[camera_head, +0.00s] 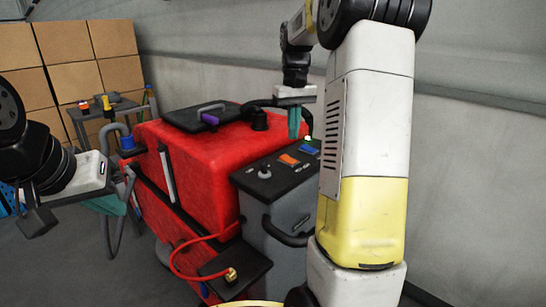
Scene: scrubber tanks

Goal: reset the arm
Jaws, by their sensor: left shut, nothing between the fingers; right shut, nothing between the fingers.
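My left gripper (112,207) is at the left, in front of the red scrubber's left side. Its teal fingers are shut with nothing between them. My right gripper (294,130) hangs with teal fingers pointing down, over the back right of the scrubber, near the control panel. It is shut and empty. My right arm (375,130), white and yellow, rises through the right half of the view and hides part of the scrubber's right side. I cannot tell whether the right fingertips touch anything.
The red scrubber (205,155) fills the middle, with a black lid (200,117), a grey control panel (275,175) and a red hose (180,255). A small table (95,112) and stacked cardboard boxes (75,45) stand behind left. A pale wall (470,150) is at right.

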